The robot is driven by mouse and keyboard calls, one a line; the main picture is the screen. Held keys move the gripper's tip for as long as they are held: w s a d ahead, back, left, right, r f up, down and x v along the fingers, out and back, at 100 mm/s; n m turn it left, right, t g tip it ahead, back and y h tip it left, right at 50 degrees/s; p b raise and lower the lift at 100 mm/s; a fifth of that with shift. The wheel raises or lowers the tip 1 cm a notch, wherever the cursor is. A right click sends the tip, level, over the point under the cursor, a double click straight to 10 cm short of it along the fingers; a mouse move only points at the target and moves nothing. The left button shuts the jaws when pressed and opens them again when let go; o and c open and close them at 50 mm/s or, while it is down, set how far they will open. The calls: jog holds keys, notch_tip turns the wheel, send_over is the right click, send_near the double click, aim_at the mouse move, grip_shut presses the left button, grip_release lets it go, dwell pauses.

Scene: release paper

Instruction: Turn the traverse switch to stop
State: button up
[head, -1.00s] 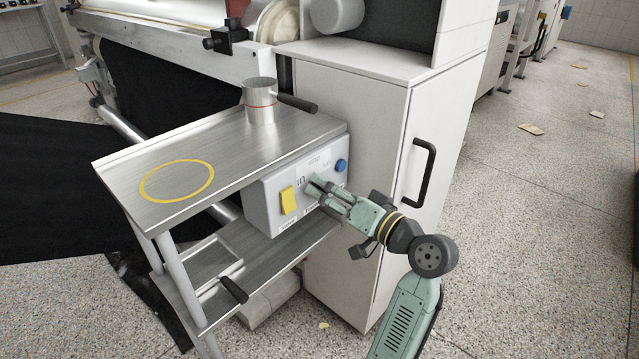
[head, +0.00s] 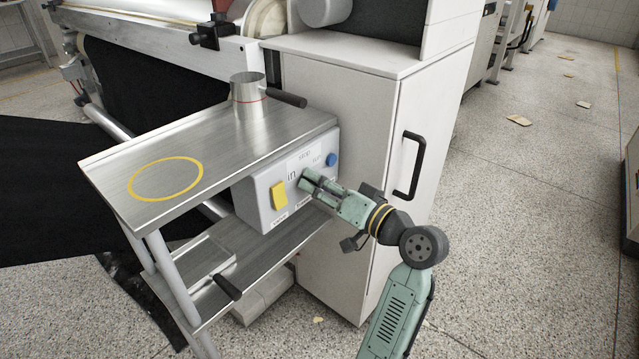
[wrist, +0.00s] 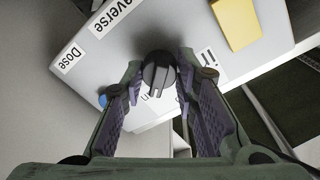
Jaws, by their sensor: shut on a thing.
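The traverse switch is a dark round knob (wrist: 158,72) with a pale line on its face, on the light control box (head: 258,205). My gripper (head: 307,181) is at the front of this box. In the wrist view its two purple-padded fingers (wrist: 160,82) stand on either side of the knob and are shut on it. In the head view the fingers hide the knob. The stop label (head: 304,156) shows above the gripper, and the "in" label (head: 291,176) is left of it. I cannot tell which label the knob's line points to.
A yellow block-like switch (head: 279,195) is left of the gripper, and a blue button (head: 331,160) is above right. The box sits under a steel shelf (head: 215,135) holding a metal cup (head: 247,95). A white cabinet (head: 345,110) with a black handle stands behind the arm.

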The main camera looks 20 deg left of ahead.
grip_shut()
jog(key=shift+n+b, duration=0.3)
jog(key=shift+b, duration=0.15)
jog(key=shift+f+n+b, duration=0.15)
jog(key=shift+n+b, duration=0.45)
jog(key=shift+b, duration=0.1)
jog(key=n+b, duration=0.3)
jog(key=shift+f+y+b, duration=0.1)
jog(key=shift+y+b, duration=0.2)
jog(key=shift+b, duration=0.1)
jog(key=n+b, duration=0.3)
jog(key=shift+n, duration=0.3)
jog(key=shift+r+n+b, duration=0.2)
jog(key=shift+n+b, duration=0.6)
jog(key=shift+b, duration=0.15)
